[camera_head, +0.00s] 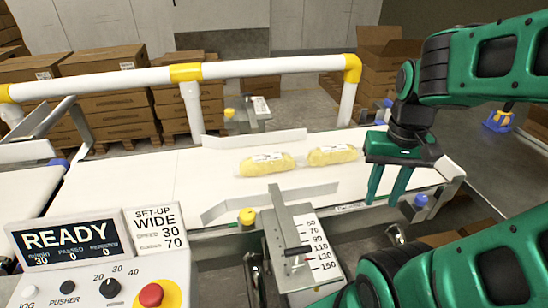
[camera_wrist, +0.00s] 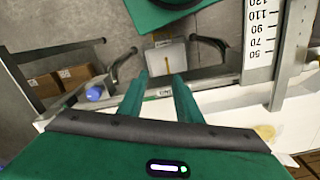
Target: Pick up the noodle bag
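Two clear bags of yellow noodles lie flat on the white belt (camera_head: 120,185) in the head view. One noodle bag (camera_head: 267,165) is near the middle, and the other noodle bag (camera_head: 332,155) is just right of it, closer to my gripper (camera_head: 385,198). My gripper is right of both bags, pointing down over the belt's right end, with its two green fingers apart and nothing between them. In the wrist view my gripper (camera_wrist: 160,76) also shows spread, empty fingers. A pale yellow patch at that view's right is too small to identify.
Metal guide rails (camera_head: 270,202) flank the belt. A scale plate (camera_head: 318,255) stands at the front, beside a control panel (camera_head: 90,280) reading READY. A white and yellow railing (camera_head: 270,66) runs behind the belt. Stacked cartons (camera_head: 105,85) stand beyond.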

